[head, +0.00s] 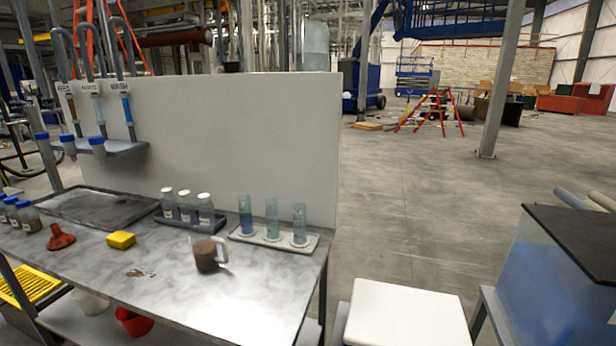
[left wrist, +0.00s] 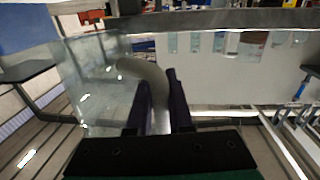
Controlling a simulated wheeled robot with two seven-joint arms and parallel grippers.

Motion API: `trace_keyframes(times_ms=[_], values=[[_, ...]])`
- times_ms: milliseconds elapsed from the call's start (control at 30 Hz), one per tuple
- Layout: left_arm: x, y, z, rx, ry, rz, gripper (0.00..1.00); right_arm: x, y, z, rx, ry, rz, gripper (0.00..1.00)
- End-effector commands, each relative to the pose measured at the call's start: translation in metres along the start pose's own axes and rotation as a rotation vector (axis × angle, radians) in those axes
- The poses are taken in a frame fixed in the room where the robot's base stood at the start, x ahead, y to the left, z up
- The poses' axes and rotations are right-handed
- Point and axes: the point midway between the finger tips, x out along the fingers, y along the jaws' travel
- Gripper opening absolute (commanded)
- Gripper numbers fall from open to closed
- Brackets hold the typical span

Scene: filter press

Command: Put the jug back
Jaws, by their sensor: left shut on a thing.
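My left gripper (left wrist: 160,115) is in the left wrist view, its two dark fingers shut on a thick grey curved handle (left wrist: 148,72). A large see-through wall with bright glints (left wrist: 92,85) stands close beside the handle on the left; it looks like the side of a clear jug. Its base and any contents cannot be made out. Neither gripper shows in the head view. On the bench there, a smaller handled jug or beaker (head: 207,256) with brown contents stands upright, untouched.
The metal bench (head: 180,290) holds a rack of white-capped bottles (head: 188,208), a tray of clear cylinders (head: 272,238), a yellow sponge (head: 121,239) and a red funnel (head: 60,237). A white stand (head: 405,312) and a black-lidded blue tank (head: 545,275) are at the right. Open floor lies behind.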

Motion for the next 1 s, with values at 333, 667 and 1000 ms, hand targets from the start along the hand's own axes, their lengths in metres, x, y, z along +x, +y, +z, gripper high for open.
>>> trace_keyframes(times_ms=[333,667,1000], values=[[-0.049,0.028,0.04,-0.001,0.005,-0.171,0.0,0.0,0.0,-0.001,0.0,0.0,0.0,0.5],[-0.044,0.022,0.034,0.001,0.008,-0.357,0.0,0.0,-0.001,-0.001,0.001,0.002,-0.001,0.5],[-0.043,0.02,0.032,0.009,0.007,-0.397,0.0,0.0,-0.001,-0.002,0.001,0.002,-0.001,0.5]])
